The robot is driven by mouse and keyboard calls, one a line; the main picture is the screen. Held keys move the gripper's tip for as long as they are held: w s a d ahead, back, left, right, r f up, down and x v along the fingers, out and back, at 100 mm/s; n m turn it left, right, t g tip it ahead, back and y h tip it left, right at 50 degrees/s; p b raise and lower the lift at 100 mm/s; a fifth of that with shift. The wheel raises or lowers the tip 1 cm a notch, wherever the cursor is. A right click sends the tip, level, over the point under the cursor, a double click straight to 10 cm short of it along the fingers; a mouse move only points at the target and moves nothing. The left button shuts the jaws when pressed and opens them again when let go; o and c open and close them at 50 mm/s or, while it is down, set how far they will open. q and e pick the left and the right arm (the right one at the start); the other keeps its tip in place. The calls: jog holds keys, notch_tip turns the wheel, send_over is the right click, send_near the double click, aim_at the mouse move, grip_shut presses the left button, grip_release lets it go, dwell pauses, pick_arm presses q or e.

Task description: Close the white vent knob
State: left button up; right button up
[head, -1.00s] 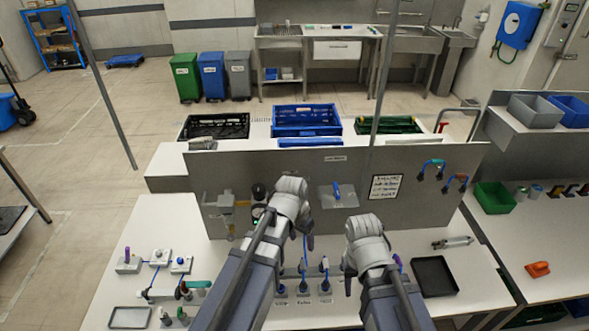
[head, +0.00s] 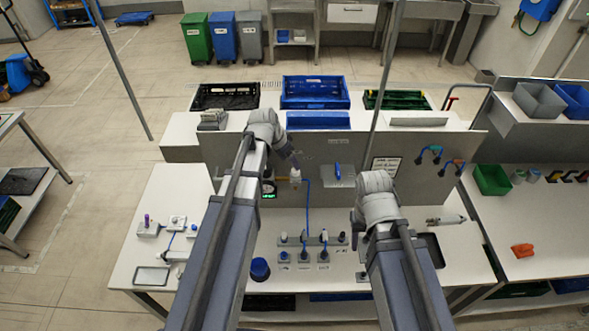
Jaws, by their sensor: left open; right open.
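A small white fitting (head: 295,175), possibly the vent knob, shows on the grey upright panel (head: 232,157), where a blue tube runs down from it. It is too small to tell its position. My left gripper (head: 293,160) is open, with its dark purple fingertips just above this fitting; I cannot tell if they touch it. My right gripper (head: 356,226) is open and empty over the bench, right of the valve row. The row of small valves (head: 313,240) with blue tubes stands on the bench between my arms; its tops include white ones.
A blue cup (head: 260,269) and a dark tray (head: 431,250) stand on the bench. Crates (head: 314,92) are behind the panel.

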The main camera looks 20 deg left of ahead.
aim_at(294, 171)
pick_arm(q)
jog(key=b+x, duration=0.5)
jog(key=x, duration=0.2)
jog(key=shift+b, duration=0.4)
jog(key=shift+r, duration=0.1)
jog(key=shift+c, duration=0.3)
grip_shut()
